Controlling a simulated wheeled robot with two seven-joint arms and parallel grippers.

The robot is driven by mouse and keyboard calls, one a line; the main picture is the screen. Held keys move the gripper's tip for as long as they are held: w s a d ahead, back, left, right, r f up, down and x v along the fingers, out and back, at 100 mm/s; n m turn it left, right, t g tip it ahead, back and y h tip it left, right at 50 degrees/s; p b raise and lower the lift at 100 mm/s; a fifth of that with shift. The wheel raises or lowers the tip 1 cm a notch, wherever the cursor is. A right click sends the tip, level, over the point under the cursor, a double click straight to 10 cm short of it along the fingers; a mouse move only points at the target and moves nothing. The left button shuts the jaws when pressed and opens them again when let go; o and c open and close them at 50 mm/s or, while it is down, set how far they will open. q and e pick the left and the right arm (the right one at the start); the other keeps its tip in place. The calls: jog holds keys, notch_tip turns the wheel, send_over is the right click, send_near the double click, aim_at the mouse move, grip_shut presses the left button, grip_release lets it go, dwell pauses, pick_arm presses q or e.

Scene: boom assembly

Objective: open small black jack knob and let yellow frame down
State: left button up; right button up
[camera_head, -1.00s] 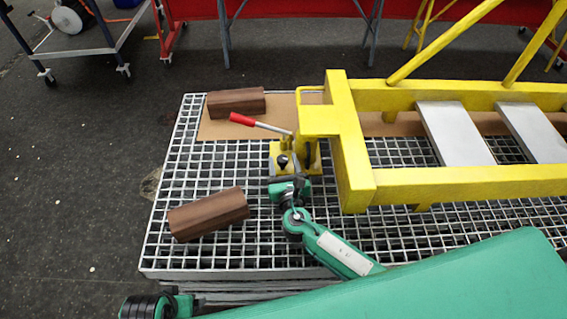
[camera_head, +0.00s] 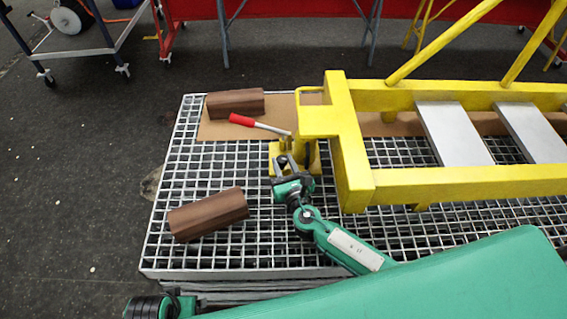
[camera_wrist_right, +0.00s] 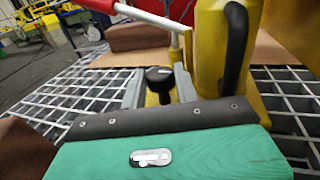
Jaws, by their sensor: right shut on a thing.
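The yellow frame (camera_head: 351,150) lies over the right part of the grating, its end bar resting above the yellow jack (camera_head: 310,157). The jack has a lever with a red handle (camera_head: 241,120) pointing left. The small black jack knob (camera_wrist_right: 159,78) shows in the right wrist view between the two grey fingers of my right gripper (camera_wrist_right: 160,90). In the head view my right gripper (camera_head: 283,165) is at the front of the jack, shut on the knob, which it mostly hides there.
Two brown wooden blocks (camera_head: 236,102) (camera_head: 209,213) lie on the metal grating (camera_head: 190,160), left of the jack. A cardboard sheet (camera_head: 217,130) lies under the rear block. The grating between the blocks is clear. A cart (camera_head: 98,38) stands at the back left.

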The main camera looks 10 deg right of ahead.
jog(key=o, duration=1)
jog(key=shift+c, duration=0.2)
jog(key=s, duration=0.8)
jog(key=s+d, duration=0.1)
jog(key=s, duration=0.4)
jog(key=shift+d, duration=0.1)
jog(key=shift+s, duration=0.45)
pick_arm(q)
jog(key=shift+r, duration=0.8)
jog(key=shift+f, duration=0.15)
